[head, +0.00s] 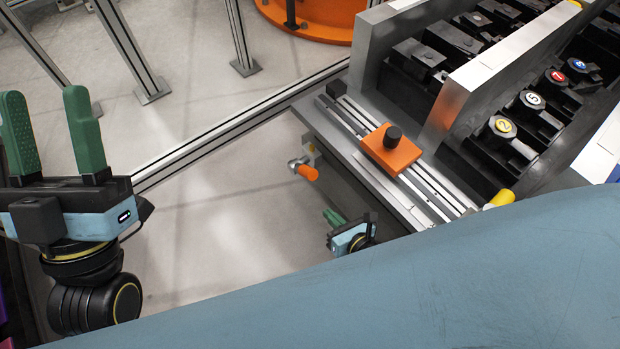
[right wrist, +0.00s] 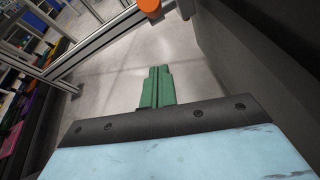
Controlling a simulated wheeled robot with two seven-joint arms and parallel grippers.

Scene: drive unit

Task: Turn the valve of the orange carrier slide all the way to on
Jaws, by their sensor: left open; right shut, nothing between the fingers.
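The orange carrier slide (head: 405,158) sits on metal rails at the unit's near left side, with a black knob on top. A valve with an orange handle (head: 307,173) sticks out from the unit's left side below the rails. Its handle points to the lower right in the head view, and an orange end (right wrist: 150,5) shows at the top of the right wrist view. My right gripper (head: 328,213) is below the valve in the head view, apart from it, shut and empty; its fingers (right wrist: 158,70) are together. My left gripper (head: 45,92) is open and empty at far left.
A yellow handle (head: 501,198) is at the rails' near end. Numbered round caps (head: 531,100) stand in the unit behind a metal wall (head: 480,90). An aluminium floor profile (head: 230,130) runs up to the unit. The floor (head: 230,220) between my grippers is clear. My blue arm covers the lower right.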

